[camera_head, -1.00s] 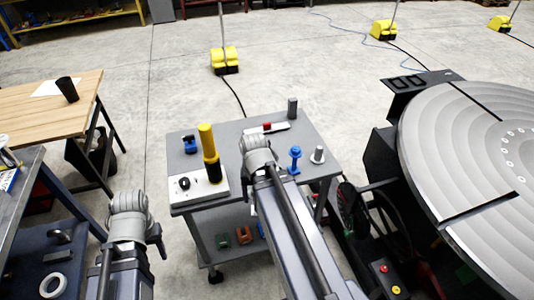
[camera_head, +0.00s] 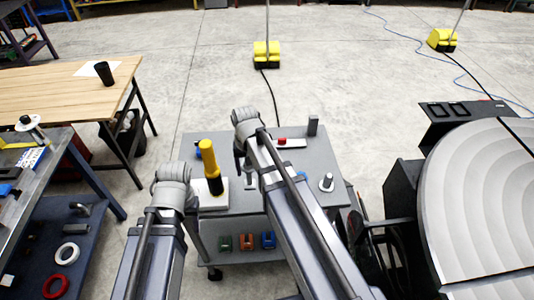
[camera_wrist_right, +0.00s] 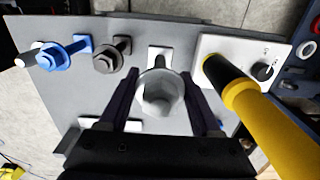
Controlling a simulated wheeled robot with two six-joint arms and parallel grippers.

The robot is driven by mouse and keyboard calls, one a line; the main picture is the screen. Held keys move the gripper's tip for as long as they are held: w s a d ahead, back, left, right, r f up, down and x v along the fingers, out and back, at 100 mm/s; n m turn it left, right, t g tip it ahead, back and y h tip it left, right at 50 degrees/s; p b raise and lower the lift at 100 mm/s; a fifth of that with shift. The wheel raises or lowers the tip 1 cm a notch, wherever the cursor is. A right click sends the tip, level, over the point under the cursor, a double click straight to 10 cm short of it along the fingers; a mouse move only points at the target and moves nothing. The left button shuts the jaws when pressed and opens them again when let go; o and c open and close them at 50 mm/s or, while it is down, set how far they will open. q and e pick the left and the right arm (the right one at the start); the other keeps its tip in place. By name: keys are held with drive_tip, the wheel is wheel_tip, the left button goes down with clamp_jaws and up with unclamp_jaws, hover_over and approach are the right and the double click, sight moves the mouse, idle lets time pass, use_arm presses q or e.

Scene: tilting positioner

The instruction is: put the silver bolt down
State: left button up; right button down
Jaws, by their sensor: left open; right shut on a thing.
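The silver bolt (camera_wrist_right: 160,98), pale grey with a hexagonal head, is between the fingers of my right gripper (camera_wrist_right: 163,112), which is shut on it. In the head view my right gripper (camera_head: 245,155) is over the left-middle part of the grey cart top (camera_head: 222,145), and the bolt (camera_head: 249,172) shows partly below it. I cannot tell whether the bolt touches the cart top. My left gripper (camera_head: 176,182) is open by the cart's left edge; its fingertips are mostly hidden.
A yellow-and-black tool (camera_head: 209,165) stands on a white plate beside my right gripper. The right wrist view shows a blue bolt (camera_wrist_right: 54,55) and a dark bolt (camera_wrist_right: 106,58). A large round positioner table (camera_head: 480,200) is at right.

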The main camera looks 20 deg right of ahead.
sight(248, 185)
drive_tip(key=shift+w+a+r, duration=0.15)
drive_tip(key=shift+w+r, duration=0.05)
drive_tip(key=shift+w, duration=0.3)
drive_tip(key=shift+s+a+f+b, duration=0.1)
drive_tip(key=shift+f+b, duration=0.15)
drive_tip(key=shift+b, duration=0.05)
wheel_tip(248, 185, down, 9)
drive_tip(key=b, duration=0.9)
drive_tip(key=shift+f, duration=0.2)
drive_tip(key=shift+f+b, duration=0.2)
drive_tip(key=shift+b, duration=0.2)
drive_tip(key=shift+c, duration=0.4)
unclamp_jaws()
drive_tip(key=shift+r, duration=0.1)
